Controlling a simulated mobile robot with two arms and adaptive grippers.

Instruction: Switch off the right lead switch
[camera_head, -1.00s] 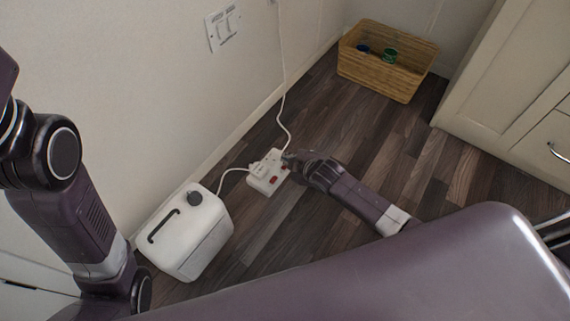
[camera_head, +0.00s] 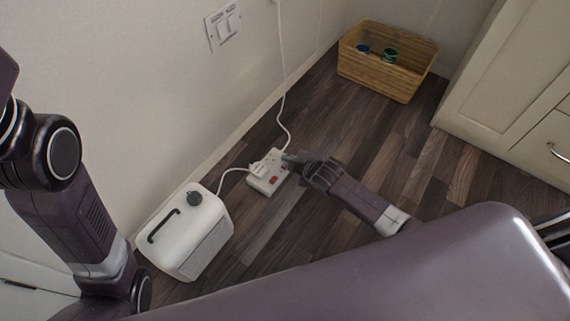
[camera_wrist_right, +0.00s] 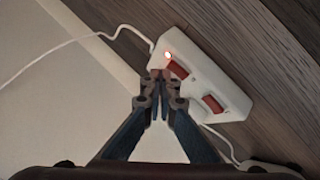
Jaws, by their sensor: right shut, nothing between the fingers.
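A white extension lead (camera_head: 268,176) lies on the wood floor near the wall. In the right wrist view the lead (camera_wrist_right: 222,92) shows two red switches. One switch (camera_wrist_right: 178,71) has a lit red light beside it, and the other switch (camera_wrist_right: 212,104) has no visible light. My right gripper (camera_head: 287,158) is at the lead's upper end in the head view. In the wrist view its shut, empty fingertips (camera_wrist_right: 162,76) are right at the switch beside the light; I cannot tell whether they touch it. My left gripper is not in view; only my left arm shows.
A white box-shaped appliance (camera_head: 190,234) with a dark handle and knob stands left of the lead. White cables (camera_head: 284,110) run from the lead. A wicker basket (camera_head: 385,75) sits at the back wall, and a cream cabinet (camera_head: 515,85) stands right. Floor between is clear.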

